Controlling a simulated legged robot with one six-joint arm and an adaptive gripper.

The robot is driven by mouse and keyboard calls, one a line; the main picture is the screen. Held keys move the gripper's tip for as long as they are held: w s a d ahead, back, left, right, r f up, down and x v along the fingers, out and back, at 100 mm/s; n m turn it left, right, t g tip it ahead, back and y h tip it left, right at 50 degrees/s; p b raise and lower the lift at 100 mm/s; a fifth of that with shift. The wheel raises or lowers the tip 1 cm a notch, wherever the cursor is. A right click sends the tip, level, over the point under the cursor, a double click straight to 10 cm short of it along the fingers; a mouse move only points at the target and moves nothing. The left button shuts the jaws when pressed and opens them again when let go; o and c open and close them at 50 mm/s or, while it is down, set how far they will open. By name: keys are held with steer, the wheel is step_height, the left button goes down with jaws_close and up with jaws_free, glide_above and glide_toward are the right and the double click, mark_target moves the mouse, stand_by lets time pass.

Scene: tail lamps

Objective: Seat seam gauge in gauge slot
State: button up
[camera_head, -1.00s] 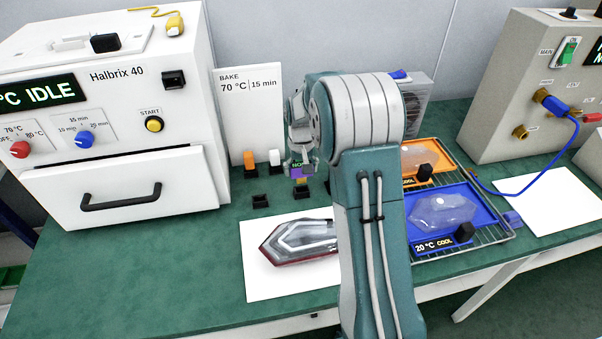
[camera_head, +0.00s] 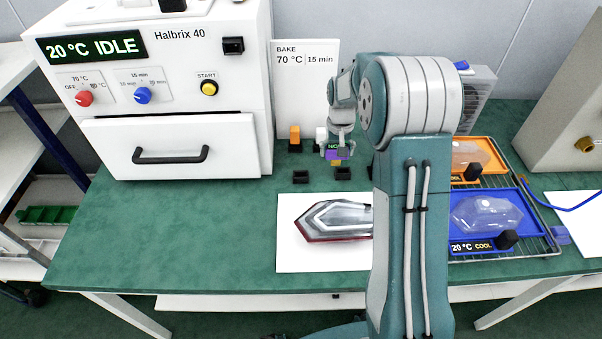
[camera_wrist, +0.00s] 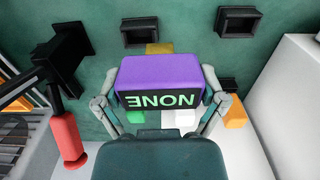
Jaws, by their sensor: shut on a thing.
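My gripper (camera_wrist: 160,95) is shut on a purple block with a display reading NONE, apparently the seam gauge (camera_wrist: 160,74). In the head view the gauge (camera_head: 335,154) hangs above the bench among small black sockets, with a yellow part (camera_head: 337,162) below it. A black socket (camera_head: 343,173) lies in front of it, and another socket (camera_head: 303,173) lies to the left. Both sockets also show in the wrist view, one near the top middle (camera_wrist: 140,31) and one at top right (camera_wrist: 238,21). Which is the gauge slot I cannot tell.
An orange block (camera_head: 295,133) and a white block (camera_head: 320,134) stand behind the sockets. A black stand (camera_wrist: 58,60) with a red-handled tool (camera_wrist: 67,138) is close in the wrist view. The white oven (camera_head: 170,85) is left; a lamp (camera_head: 335,219) lies on a white sheet.

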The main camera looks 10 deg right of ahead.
steer(key=w+a, duration=0.1)
steer(key=a, duration=0.9)
stand_by(1.1)
steer(key=shift+w+d+f, duration=0.1)
steer(key=shift+f, duration=0.05)
stand_by(0.7)
steer(key=shift+f, duration=1.35)
steer(key=shift+f, duration=0.1)
steer(key=shift+f, duration=0.95)
steer(key=o, duration=0.9)
steer(key=shift+o, duration=0.2)
